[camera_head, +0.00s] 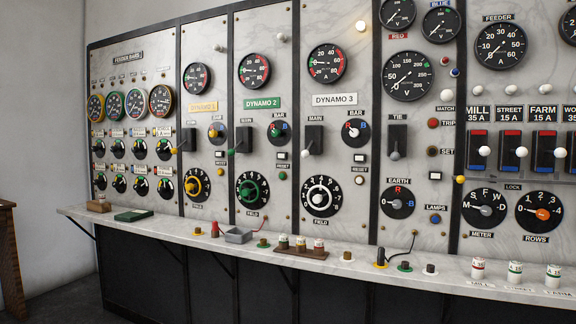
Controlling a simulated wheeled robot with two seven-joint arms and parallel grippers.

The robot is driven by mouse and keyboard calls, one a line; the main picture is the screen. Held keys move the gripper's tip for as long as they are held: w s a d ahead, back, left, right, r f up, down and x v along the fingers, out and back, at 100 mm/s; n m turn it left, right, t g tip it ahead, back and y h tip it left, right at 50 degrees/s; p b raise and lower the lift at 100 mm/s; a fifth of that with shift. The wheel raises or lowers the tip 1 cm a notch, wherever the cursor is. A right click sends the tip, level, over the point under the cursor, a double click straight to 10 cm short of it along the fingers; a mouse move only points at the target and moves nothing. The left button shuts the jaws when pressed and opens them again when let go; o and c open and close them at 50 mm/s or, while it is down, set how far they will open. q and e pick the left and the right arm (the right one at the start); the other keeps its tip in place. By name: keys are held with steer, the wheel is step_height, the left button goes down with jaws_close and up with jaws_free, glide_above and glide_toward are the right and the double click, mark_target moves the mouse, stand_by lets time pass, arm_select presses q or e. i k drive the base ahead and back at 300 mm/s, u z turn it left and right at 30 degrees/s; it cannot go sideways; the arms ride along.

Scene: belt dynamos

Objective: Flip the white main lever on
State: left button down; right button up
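The white main lever (306,153) is on the Dynamo 3 panel, under the MAIN label (315,118). Its white-knobbed handle sticks out toward me and hangs down at the lower left of its dark switch plate (316,137). The DYNAMO 3 sign (335,99) and a red-and-green-rimmed gauge (327,63) are above it. A BAR selector with a white knob (355,132) is to its right, and a white FIELD dial (320,196) is below. Neither of my grippers is in view.
Similar panels carry a yellow-knobbed lever (175,151) and a green-knobbed lever (230,151) to the left. A pale shelf (340,270) juts out below, holding a grey tray (236,235), a brown rack (300,252) and loose knobs. The space before the lever is clear.

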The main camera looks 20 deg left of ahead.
mark_target(305, 154)
steer(key=k, duration=0.25)
steer(key=u, duration=1.05)
steer(key=i, duration=2.05)
steer(key=z, duration=0.95)
steer(key=i, duration=0.55)
steer(key=z, duration=0.55)
